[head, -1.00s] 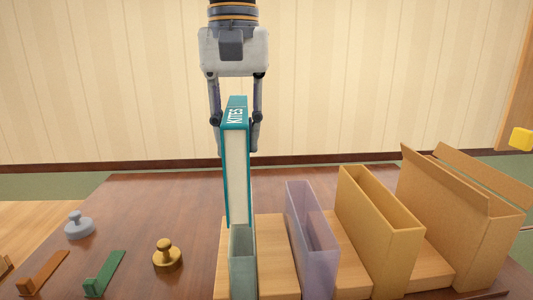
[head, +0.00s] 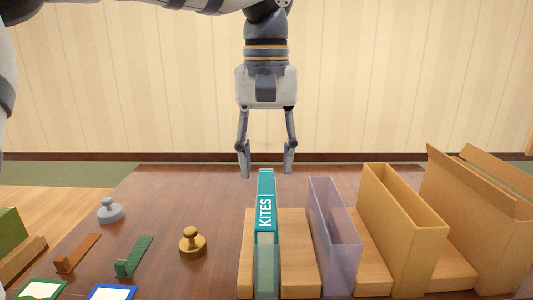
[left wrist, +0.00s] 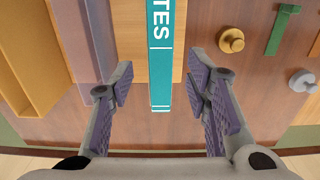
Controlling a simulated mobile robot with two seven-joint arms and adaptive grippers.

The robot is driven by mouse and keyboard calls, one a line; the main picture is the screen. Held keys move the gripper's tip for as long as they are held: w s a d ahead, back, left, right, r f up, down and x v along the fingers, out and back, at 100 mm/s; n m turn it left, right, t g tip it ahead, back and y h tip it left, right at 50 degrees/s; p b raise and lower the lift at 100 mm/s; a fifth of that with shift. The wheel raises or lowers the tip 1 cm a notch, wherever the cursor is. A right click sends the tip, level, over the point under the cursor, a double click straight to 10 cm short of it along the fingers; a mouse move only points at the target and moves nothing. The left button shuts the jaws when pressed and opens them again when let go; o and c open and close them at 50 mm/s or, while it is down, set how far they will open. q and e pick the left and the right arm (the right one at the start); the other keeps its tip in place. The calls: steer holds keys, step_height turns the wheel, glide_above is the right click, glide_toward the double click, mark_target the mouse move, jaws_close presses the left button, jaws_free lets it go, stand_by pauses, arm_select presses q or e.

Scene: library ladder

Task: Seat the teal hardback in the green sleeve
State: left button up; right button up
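The teal hardback (head: 266,195), marked KITES, stands upright inside the pale green translucent sleeve (head: 266,275), its upper part above the sleeve's rim. In the left wrist view, the book's teal spine (left wrist: 160,60) shows from above. My left gripper (head: 266,172) is open and empty just above and behind the book's top. In the left wrist view its two fingers (left wrist: 162,92) are spread, one on each side of the book with clear gaps. My right gripper is not in view.
A purple translucent sleeve (head: 335,240), a yellow sleeve (head: 400,240) and a cardboard box (head: 480,225) stand to the right. A brass knob weight (head: 192,243), a grey weight (head: 110,211) and green (head: 133,258) and brown (head: 78,254) pieces lie left.

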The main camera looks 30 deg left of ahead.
arm_select(q)
steer(key=shift+r, duration=0.1)
step_height(320, 180, up, 13)
steer(key=shift+b, duration=0.3)
stand_by(0.4)
